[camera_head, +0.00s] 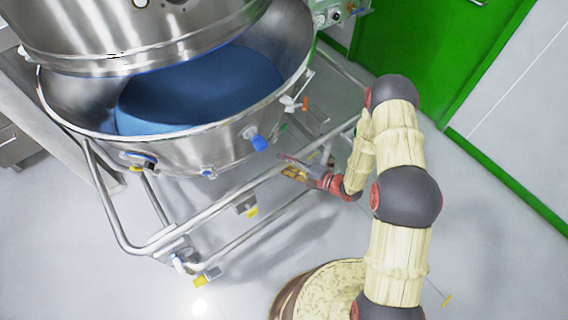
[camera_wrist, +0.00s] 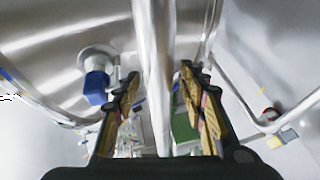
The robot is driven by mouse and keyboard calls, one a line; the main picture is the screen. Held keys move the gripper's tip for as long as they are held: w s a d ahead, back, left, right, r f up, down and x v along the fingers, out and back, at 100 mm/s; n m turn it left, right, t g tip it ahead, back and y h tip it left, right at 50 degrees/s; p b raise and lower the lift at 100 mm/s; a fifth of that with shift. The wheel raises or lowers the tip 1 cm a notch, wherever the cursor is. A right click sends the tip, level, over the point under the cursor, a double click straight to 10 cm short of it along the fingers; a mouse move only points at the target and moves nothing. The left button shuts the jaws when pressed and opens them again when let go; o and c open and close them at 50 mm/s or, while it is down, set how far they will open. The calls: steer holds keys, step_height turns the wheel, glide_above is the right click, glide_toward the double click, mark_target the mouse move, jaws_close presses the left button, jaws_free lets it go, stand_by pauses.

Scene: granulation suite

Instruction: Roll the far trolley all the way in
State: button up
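The trolley (camera_head: 128,240) is a tubular steel frame on castors, carrying a round steel bowl (camera_head: 190,155) with blue material inside. It is at the left and middle of the head view. My gripper (camera_head: 293,168) is at the frame's right-hand side, by its upper rail (camera_head: 235,195). In the wrist view, my gripper (camera_wrist: 158,85) has its two fingers apart, one on each side of a steel tube (camera_wrist: 155,60). Narrow gaps show beside the tube, so the fingers look open around it. Whether either finger touches it is unclear.
A large steel vessel (camera_head: 140,30) hangs over part of the bowl. Blue knobs stick out of the bowl's side, one (camera_wrist: 97,87) left of my fingers. A green door (camera_head: 425,50) is at the back right. Grey floor (camera_head: 490,240) is clear at the right.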

steer(key=shift+c, duration=1.2)
steer(key=c, duration=0.7)
jaws_close()
